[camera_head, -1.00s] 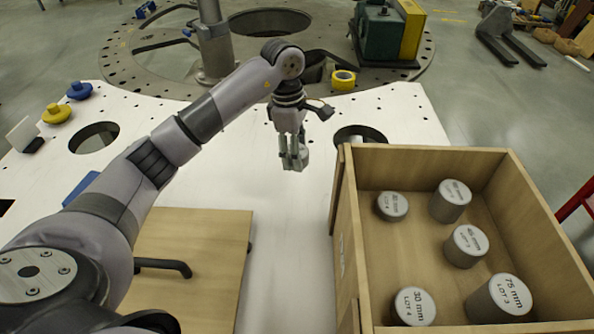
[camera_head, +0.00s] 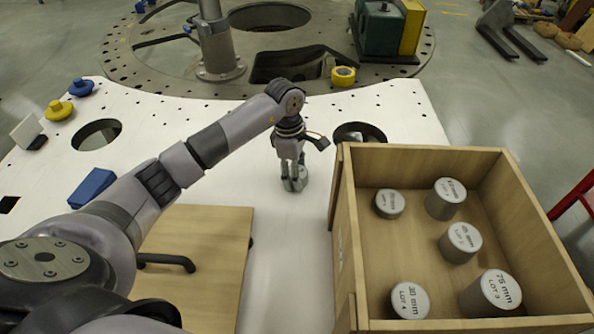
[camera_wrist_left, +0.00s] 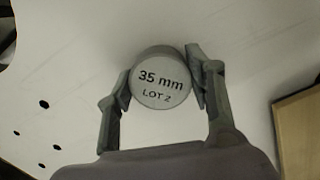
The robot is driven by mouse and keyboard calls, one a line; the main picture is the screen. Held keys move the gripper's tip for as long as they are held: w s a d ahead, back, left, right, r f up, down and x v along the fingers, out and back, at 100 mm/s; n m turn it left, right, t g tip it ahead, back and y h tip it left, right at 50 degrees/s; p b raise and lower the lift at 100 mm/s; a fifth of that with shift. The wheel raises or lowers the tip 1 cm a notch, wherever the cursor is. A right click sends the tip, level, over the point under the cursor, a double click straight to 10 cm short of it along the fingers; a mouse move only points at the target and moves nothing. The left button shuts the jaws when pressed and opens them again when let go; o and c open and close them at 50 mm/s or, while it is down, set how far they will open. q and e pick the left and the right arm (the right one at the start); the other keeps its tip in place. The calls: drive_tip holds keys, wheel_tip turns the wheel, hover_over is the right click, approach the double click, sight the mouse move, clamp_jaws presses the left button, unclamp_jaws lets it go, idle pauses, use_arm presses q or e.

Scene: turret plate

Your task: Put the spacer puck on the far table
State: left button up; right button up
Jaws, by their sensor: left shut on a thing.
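The spacer puck (camera_wrist_left: 161,90) is a grey cylinder marked "35 mm LOT 2" in the left wrist view. My left gripper (camera_wrist_left: 162,76) is shut on it, one finger on each side. In the head view the left gripper (camera_head: 291,180) points down with the puck (camera_head: 299,184) between its fingers. The puck is low at the white table (camera_head: 290,230), left of the wooden crate; I cannot tell whether it touches the surface. My right gripper is not in view.
The open wooden crate (camera_head: 343,210) at right holds several grey pucks. A wooden board with a black handle (camera_head: 165,262) lies at left. A blue block (camera_head: 92,188) and round holes (camera_head: 97,135) (camera_head: 360,133) are on the white table. A yellow tape roll (camera_head: 343,76) sits on the round plate behind.

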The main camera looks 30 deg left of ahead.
use_arm(q)
drive_tip(key=o, duration=1.4)
drive_tip(key=shift+r+p, duration=0.15)
drive_tip(key=shift+p, duration=0.15)
drive_tip(key=shift+w+r, duration=0.1)
drive_tip(key=shift+r, duration=0.2)
wheel_tip(320, 180, up, 11)
drive_tip(key=a+b, duration=0.1)
drive_tip(key=b, duration=0.3)
drive_tip(key=shift+s+a+r, duration=0.15)
drive_tip(key=shift+s+a, duration=0.05)
